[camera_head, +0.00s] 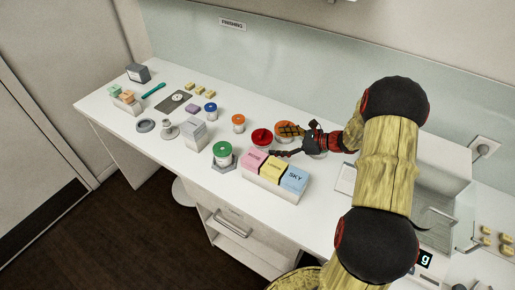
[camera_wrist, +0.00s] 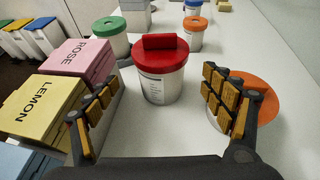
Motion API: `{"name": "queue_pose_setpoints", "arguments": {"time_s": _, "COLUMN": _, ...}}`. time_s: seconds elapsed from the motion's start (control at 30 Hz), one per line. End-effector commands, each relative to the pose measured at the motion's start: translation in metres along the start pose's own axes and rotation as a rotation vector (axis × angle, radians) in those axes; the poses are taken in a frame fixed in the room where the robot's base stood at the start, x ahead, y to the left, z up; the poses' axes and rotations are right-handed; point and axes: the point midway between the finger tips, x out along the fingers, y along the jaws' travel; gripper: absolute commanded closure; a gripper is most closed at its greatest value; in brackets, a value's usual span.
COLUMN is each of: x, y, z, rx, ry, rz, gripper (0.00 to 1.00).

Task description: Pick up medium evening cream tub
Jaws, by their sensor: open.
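A white tub with a red lid (camera_head: 262,137) stands on the bench; the wrist view shows this red-lidded tub (camera_wrist: 163,70) upright, with a raised red grip on its lid and a label too small to read. My gripper (camera_head: 281,143) is open and empty. In the wrist view, the fingers of my gripper (camera_wrist: 160,92) are spread to either side, with the red-lidded tub ahead between them, apart from both. A wide orange lid (camera_head: 288,127) is beside it, partly hidden by my right finger in the wrist view (camera_wrist: 267,105). I cannot read which tub is evening cream.
Pink ROSE (camera_head: 255,160), yellow LEMON (camera_head: 272,169) and blue SKY (camera_head: 293,179) boxes stand close to my left finger. A green-lidded tub (camera_head: 222,153), a smaller orange-lidded tub (camera_head: 238,123) and a blue-lidded tub (camera_head: 210,107) stand farther left. A wall runs behind the bench.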

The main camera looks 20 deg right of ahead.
Motion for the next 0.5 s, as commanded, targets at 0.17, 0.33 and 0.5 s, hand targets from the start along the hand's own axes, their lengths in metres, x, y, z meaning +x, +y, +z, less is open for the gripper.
{"name": "queue_pose_setpoints", "arguments": {"time_s": 0.17, "x": 0.006, "y": -0.002, "z": -0.017, "rx": 0.001, "ry": -0.002, "rz": -0.004, "gripper": 0.18}}
{"name": "queue_pose_setpoints", "arguments": {"time_s": 0.33, "x": 0.016, "y": -0.001, "z": -0.018, "rx": 0.0, "ry": -0.001, "rz": -0.002, "gripper": 0.18}}
{"name": "queue_pose_setpoints", "arguments": {"time_s": 0.5, "x": 0.033, "y": -0.001, "z": -0.017, "rx": 0.0, "ry": -0.002, "rz": -0.001, "gripper": 0.18}}
